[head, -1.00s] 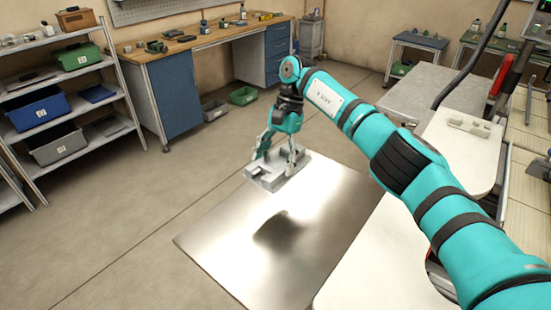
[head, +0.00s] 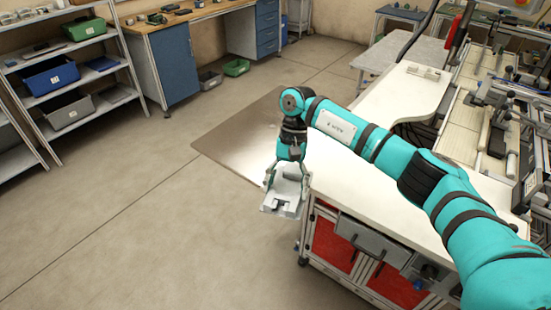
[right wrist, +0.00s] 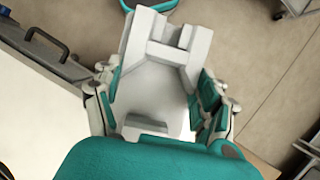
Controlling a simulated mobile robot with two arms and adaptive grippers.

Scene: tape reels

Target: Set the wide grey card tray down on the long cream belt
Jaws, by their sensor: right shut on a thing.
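The wide grey card tray (head: 283,200) hangs in the air in my right gripper (head: 287,178), beside the near left corner of the white worktop. In the right wrist view the tray (right wrist: 157,80) sits between the two fingers, with its raised blocks and notches at the far end. Floor shows beyond it. A long cream surface (head: 453,118), which looks like the belt, runs along the machine at the right, well away from the tray. My left gripper is not in view.
The white worktop (head: 350,170) has a cabinet with red panels (head: 333,245) below. A small pale fixture (head: 423,71) lies on its far part. Machine parts crowd the right side. Shelves with bins (head: 50,75) stand at the left; the floor between is clear.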

